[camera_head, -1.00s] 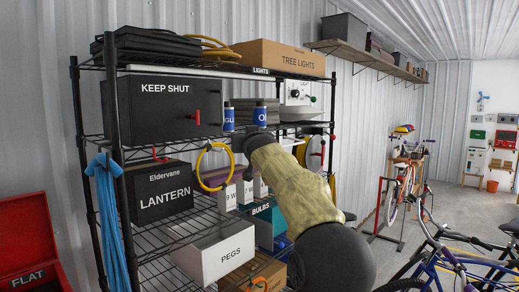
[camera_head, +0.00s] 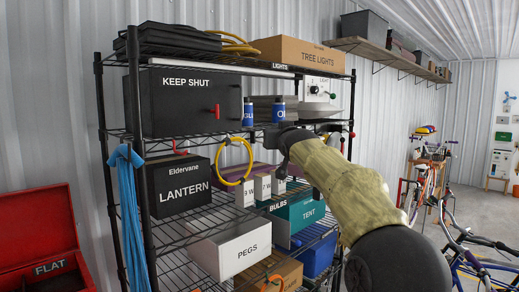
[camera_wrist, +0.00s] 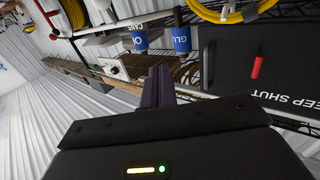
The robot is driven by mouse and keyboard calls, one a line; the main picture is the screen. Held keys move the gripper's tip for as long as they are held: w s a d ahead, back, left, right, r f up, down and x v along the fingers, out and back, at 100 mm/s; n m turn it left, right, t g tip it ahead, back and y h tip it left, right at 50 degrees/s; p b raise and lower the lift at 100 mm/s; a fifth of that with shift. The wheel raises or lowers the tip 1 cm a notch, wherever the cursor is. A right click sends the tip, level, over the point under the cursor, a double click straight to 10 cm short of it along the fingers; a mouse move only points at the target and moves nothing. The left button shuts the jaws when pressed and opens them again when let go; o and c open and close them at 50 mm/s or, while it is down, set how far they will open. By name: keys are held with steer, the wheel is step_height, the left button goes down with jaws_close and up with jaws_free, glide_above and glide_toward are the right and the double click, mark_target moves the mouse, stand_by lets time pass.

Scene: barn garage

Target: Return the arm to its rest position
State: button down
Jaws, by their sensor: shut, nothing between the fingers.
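My arm, in a tan sleeve with dark joints, reaches up from the lower right of the head view toward the wire shelf (camera_head: 200,228). My gripper (camera_wrist: 158,86) shows in the wrist view with its two dark fingers together, shut and empty. In the head view the fingers are hard to make out at the dark end of the arm. That end appears in front of the shelf, just below and right of two blue cans (camera_head: 278,111). The cans also show past the fingers in the wrist view (camera_wrist: 181,39). I cannot tell the exact gap to the shelf.
A red chest (camera_head: 38,238) stands open at left. Bicycles (camera_head: 478,260) stand at right.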

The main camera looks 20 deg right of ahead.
steer(key=s+a+f+g, duration=0.3)
steer(key=f, duration=0.7)
steer(key=s+a+f+n+g+y+b, duration=0.1)
steer(key=s+a+f+g, duration=0.15)
steer(key=f, duration=0.75)
steer(key=s+a+f+g, duration=0.3)
steer(key=s+f, duration=0.1)
steer(key=f, duration=0.6)
steer(key=s+a+f+g, duration=0.1)
steer(key=s+f+g, duration=0.2)
steer(key=s+f, duration=0.7)
steer(key=s+a+f+g+b, duration=0.1)
steer(key=s+f+g, duration=0.3)
steer(key=s+f, duration=0.6)
steer(key=s, duration=0.6)
steer(key=shift+s+a+f+y, duration=0.2)
steer(key=shift+f+y, duration=0.2)
steer(key=c, duration=2.1)
jaws_free()
